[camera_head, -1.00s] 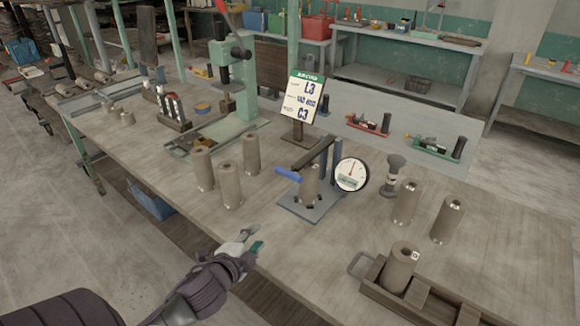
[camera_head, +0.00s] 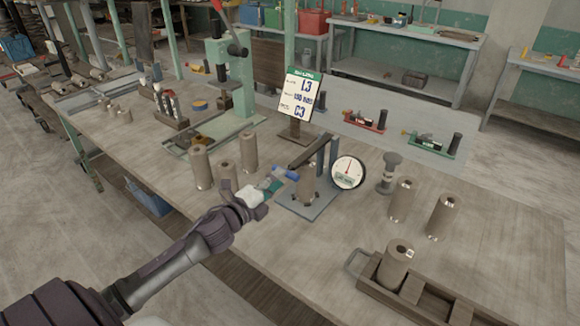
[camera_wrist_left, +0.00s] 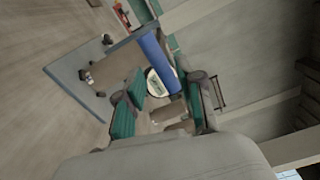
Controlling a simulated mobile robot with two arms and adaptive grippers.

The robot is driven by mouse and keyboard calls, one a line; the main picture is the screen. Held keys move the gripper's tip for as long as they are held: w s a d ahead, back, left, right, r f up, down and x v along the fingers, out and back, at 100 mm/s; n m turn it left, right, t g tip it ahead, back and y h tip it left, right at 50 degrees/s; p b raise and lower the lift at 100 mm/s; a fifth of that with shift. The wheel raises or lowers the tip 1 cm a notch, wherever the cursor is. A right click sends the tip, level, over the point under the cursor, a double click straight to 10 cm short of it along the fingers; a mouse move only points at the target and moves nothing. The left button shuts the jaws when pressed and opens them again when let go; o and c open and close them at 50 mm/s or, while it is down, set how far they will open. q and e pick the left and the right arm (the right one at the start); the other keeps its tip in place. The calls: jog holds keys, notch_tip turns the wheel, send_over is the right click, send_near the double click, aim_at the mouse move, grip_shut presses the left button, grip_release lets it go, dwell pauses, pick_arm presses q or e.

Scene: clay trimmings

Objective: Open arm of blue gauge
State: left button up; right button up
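The blue gauge stands mid-table on a blue-grey base plate (camera_head: 300,205), with a round white dial (camera_head: 347,172) at its right. A dark arm (camera_head: 312,153) lies across the top of a clay cylinder (camera_head: 307,184) standing in the gauge. The arm's blue handle (camera_head: 285,174) points left toward my left gripper (camera_head: 270,187). In the left wrist view, the handle (camera_wrist_left: 155,55) extends toward the space between the teal-padded fingers (camera_wrist_left: 162,108). The fingers are apart, and I see no grip on the handle. My right gripper is in neither view.
Several clay cylinders stand left (camera_head: 201,167) and right (camera_head: 402,200) of the gauge. A wooden tray (camera_head: 440,296) holds one cylinder at front right. A sign (camera_head: 302,95) stands behind the gauge, and a green press (camera_head: 230,75) at back left.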

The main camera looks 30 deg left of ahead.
aim_at(290, 168)
pick_arm(q)
jog(key=w, duration=0.4)
jog(key=w+p, duration=0.1)
jog(key=w, duration=0.1)
jog(key=shift+d, duration=0.25)
grip_shut()
